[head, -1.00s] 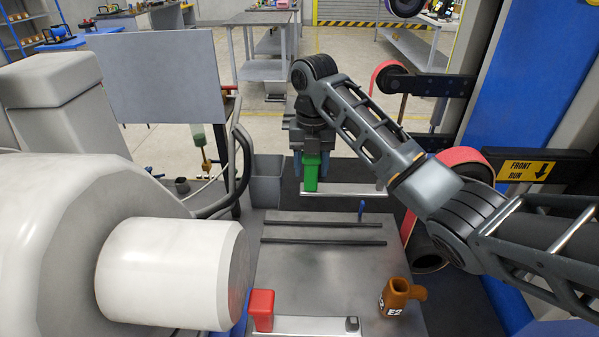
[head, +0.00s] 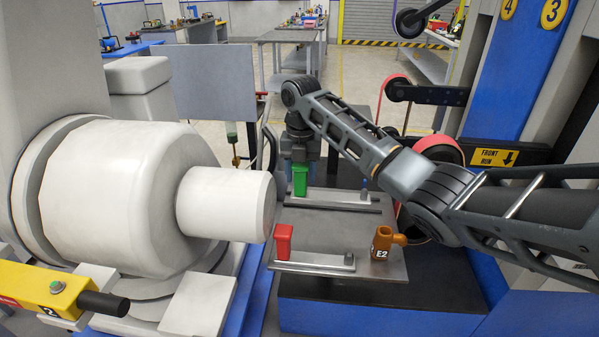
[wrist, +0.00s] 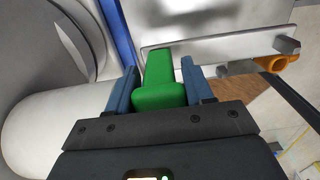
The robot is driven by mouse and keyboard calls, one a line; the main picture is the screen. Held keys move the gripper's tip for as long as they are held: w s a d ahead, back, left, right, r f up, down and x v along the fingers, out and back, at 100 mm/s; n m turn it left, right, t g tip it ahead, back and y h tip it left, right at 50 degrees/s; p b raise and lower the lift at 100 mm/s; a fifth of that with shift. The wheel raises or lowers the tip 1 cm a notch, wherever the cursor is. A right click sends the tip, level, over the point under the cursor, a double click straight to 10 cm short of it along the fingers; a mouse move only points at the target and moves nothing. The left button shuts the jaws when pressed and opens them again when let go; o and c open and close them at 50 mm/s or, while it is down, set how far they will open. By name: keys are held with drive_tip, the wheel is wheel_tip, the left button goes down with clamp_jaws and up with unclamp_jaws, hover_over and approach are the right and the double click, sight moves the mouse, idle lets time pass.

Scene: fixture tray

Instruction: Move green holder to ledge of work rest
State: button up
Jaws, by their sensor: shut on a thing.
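The green holder (head: 300,181) is upright between the blue fingers of my gripper (head: 300,168), at the far side of the metal plate. In the wrist view the green holder (wrist: 158,85) sits between the two fingers of my gripper (wrist: 159,78), which is shut on it. In the head view its lower end overlaps the left end of a pale metal ledge (head: 335,198). I cannot tell whether they touch. A pale bar also shows in the wrist view (wrist: 215,32), ahead of the holder. Which part is the work rest's ledge is unclear.
A red holder (head: 283,241) stands on the left of a nearer pale bar (head: 318,262). An orange-brown mug-like part marked E2 (head: 381,243) stands at the right edge of the plate (head: 335,228). A large white cylinder (head: 225,204) is close on the left. Red belt wheels (head: 439,150) stand right.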

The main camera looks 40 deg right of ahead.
drive_tip(key=shift+d+f+b, duration=0.1)
drive_tip(key=shift+f+b, duration=3.65)
drive_tip(key=shift+f, duration=0.9)
drive_tip(key=shift+f+b, duration=0.4)
drive_tip(key=shift+f, duration=0.6)
drive_tip(key=shift+f, duration=0.25)
drive_tip(key=o, duration=1.4)
drive_tip(key=shift+f, duration=0.1)
drive_tip(key=shift+r, duration=3.95)
